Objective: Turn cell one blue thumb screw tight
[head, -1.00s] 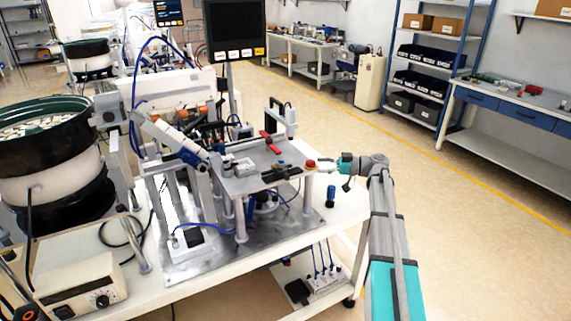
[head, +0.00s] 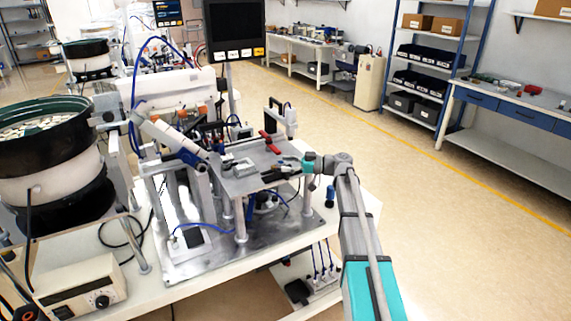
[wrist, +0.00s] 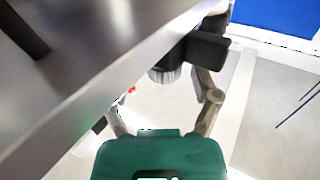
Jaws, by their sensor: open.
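My gripper (head: 288,163) is at the right edge of the raised metal plate (head: 240,183) of the near cell, reaching in from the right. In the wrist view my gripper (wrist: 165,95) is open, its fingers apart. A grey ribbed knob (wrist: 165,74) sits below a black block (wrist: 205,50) at the plate's edge, ahead of and between the fingers. I cannot tell whether they touch. No blue thumb screw shows clearly now; my gripper covers that part of the plate in the head view.
A red handle (head: 267,137) and a grey upright fixture (head: 290,118) stand at the plate's back. A blue-handled item (head: 330,196) stands on the bench right of the plate. A bowl feeder (head: 50,160) fills the left. The floor at right is clear.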

